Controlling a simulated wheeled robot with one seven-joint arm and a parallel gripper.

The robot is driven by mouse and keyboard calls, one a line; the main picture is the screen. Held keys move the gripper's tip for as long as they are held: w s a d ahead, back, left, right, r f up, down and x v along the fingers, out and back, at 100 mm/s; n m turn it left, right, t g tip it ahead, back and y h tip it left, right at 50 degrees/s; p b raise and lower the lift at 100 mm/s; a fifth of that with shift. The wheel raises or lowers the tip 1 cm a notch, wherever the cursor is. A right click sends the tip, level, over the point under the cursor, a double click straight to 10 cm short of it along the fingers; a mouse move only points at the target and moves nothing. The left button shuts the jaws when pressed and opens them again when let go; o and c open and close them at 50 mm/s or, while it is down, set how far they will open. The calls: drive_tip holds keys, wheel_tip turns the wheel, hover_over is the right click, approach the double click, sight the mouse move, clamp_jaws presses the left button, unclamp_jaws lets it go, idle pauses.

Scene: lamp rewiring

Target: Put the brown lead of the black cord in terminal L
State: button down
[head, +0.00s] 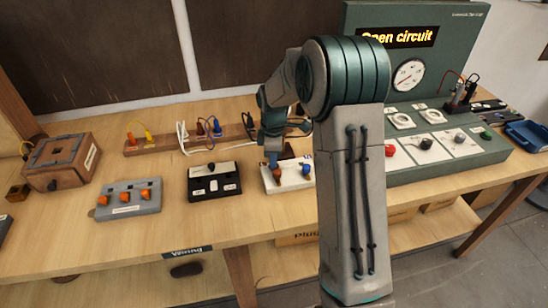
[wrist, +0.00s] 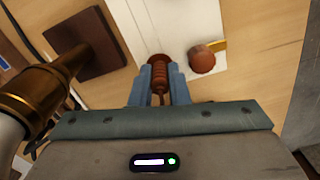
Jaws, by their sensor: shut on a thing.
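My gripper (wrist: 161,82) is shut on a brown ribbed lead end (wrist: 160,76) between its blue fingers. The lead's front end is at a round reddish-brown spot on a white block (wrist: 198,14); I cannot tell whether it is inserted or only touching. A brown knob-like piece (wrist: 201,60) is on the block to the right, apart from the fingers. In the head view my gripper (head: 273,160) points down at the white block (head: 291,184). The black cord cannot be clearly traced, and no terminal letter is readable.
A black switch block (head: 214,191) and a grey block with orange levers (head: 130,203) stand left on the bench. A wooden rack (head: 168,142) holds leads behind. A green test panel (head: 455,150) reads "Open circuit". A brass cylinder (wrist: 45,80) is close left in the wrist view.

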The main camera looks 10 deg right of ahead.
drive_tip(key=shift+f, duration=0.4)
drive_tip(key=c, duration=1.3)
unclamp_jaws()
wheel_tip(320, 180, up, 14)
drive_tip(key=b, duration=0.1)
drive_tip(key=s+m+t, duration=0.1)
drive_tip(key=s+m, duration=0.4)
drive_tip(key=s, duration=0.4)
drive_tip(key=s+m+t, duration=0.1)
drive_tip(key=s+m, duration=0.4)
drive_tip(key=s, duration=0.4)
drive_tip(key=s+f+m+t, duration=0.1)
drive_tip(key=s+m, duration=0.4)
drive_tip(key=s, duration=0.5)
